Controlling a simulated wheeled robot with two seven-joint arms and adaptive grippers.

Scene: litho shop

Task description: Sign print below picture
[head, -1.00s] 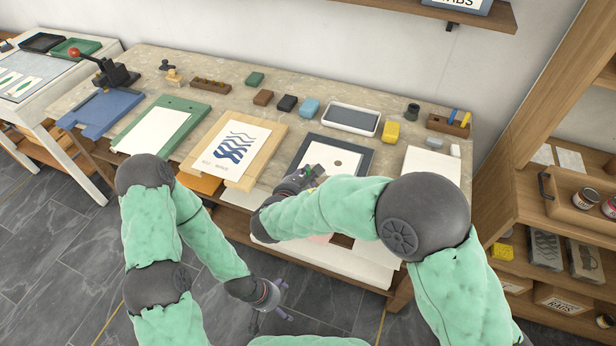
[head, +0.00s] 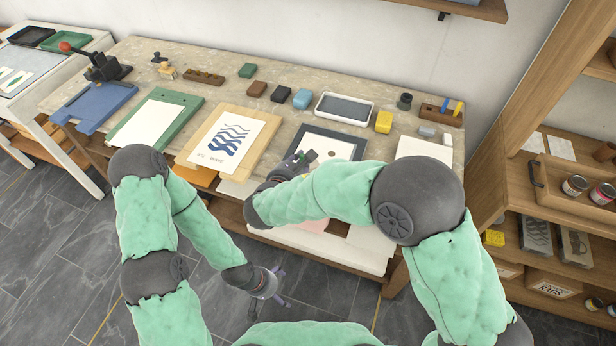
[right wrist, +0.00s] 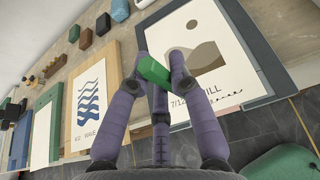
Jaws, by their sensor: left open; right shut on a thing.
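The hill print (right wrist: 195,60) lies in a dark frame at the right of the bench. It shows a tan hill and disc, with "7/12" and "HILL" lettering and a small dark scribble (right wrist: 228,98) below the picture. It also shows in the head view (head: 326,146), partly behind my right arm. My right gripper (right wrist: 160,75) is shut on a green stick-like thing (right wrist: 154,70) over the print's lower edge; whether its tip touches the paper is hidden. My left gripper (head: 280,290) is open and empty, low in front of the bench.
The wave print (head: 235,138) lies on a wooden board to the left. A blank white sheet (head: 425,150) lies to the right. A wooden rack (head: 437,117) with a blue and a yellow stick stands at the back right. Small blocks and a grey tray (head: 345,108) line the back.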

